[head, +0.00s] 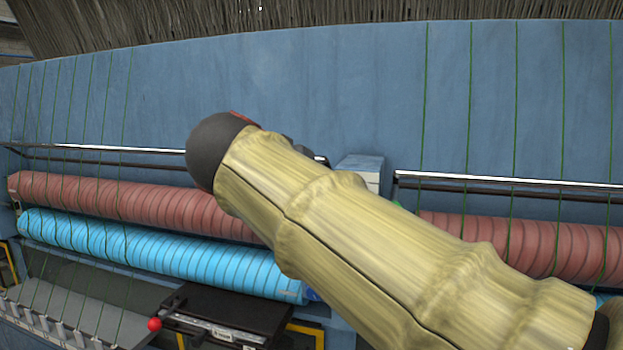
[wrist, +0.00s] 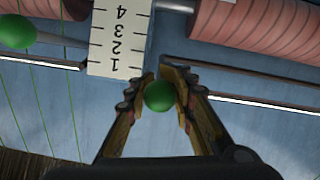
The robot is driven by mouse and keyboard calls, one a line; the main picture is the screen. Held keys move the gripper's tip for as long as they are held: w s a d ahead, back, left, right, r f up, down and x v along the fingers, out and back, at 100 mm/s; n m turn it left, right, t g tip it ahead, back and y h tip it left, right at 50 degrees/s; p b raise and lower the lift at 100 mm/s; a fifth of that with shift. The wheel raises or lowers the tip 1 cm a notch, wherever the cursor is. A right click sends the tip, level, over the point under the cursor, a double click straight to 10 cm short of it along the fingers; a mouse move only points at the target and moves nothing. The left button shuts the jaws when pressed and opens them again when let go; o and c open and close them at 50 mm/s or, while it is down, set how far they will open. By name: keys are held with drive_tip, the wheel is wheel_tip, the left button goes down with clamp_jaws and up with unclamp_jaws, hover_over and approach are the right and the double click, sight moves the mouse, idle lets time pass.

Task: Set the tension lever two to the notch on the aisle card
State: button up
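In the wrist view, a green ball knob (wrist: 159,96) sits between the two fingers of my gripper (wrist: 162,88), which are closed in on both sides of it. The lever rod behind the knob is hidden. A white scale (wrist: 118,35) with the numbers 1 to 4, upside down here, stands just left of the fingertips, and the knob is near its 1 end. In the head view, the arm covers my gripper and this knob; the pale scale block (head: 372,178) shows partly behind the arm. No aisle card can be made out.
A second green knob (wrist: 17,31) is left of the scale in the wrist view. Red ribbed rollers (head: 125,205), a bright blue roller (head: 160,255) and metal rails (head: 510,185) lie around. A red ball (head: 154,323) is at lower left. Green threads run down the blue panel (head: 300,80).

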drive_tip(key=o, duration=0.5)
drive_tip(key=shift+d+r, duration=0.2)
drive_tip(key=shift+r, duration=0.6)
drive_tip(key=v, duration=0.7)
drive_tip(key=f+v, duration=0.1)
drive_tip(key=v, duration=0.3)
drive_tip(key=shift+s+a, duration=0.25)
drive_tip(key=shift+a, duration=0.05)
